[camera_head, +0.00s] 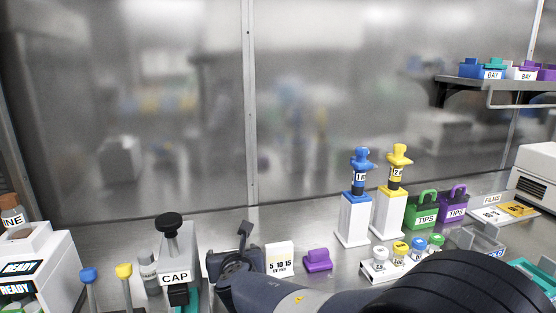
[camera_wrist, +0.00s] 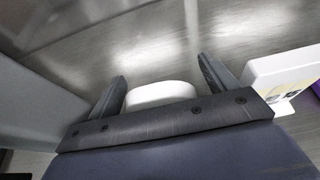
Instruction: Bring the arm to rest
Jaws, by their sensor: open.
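My arm (camera_head: 320,297) reaches from the lower right across the front of the bench in the head view. My gripper (camera_head: 231,243) is at its far end, low over the bench between the CAP device (camera_head: 176,255) and a white card marked 5 10 15 (camera_head: 280,258). In the wrist view my gripper (camera_wrist: 163,75) has its two dark fingers spread apart. A rounded white shape (camera_wrist: 160,94) shows between the fingers; I cannot tell what it is or whether they touch it. The white card (camera_wrist: 282,72) stands close beside the right finger.
A purple block (camera_head: 318,260), a white rack of small vials (camera_head: 388,266), blue and yellow pipettes on stands (camera_head: 354,222) and TIPS boxes (camera_head: 422,210) stand to the right. Blue and yellow-topped sticks (camera_head: 88,276) and a READY machine (camera_head: 38,262) are left. A metal wall (camera_head: 330,90) closes the back.

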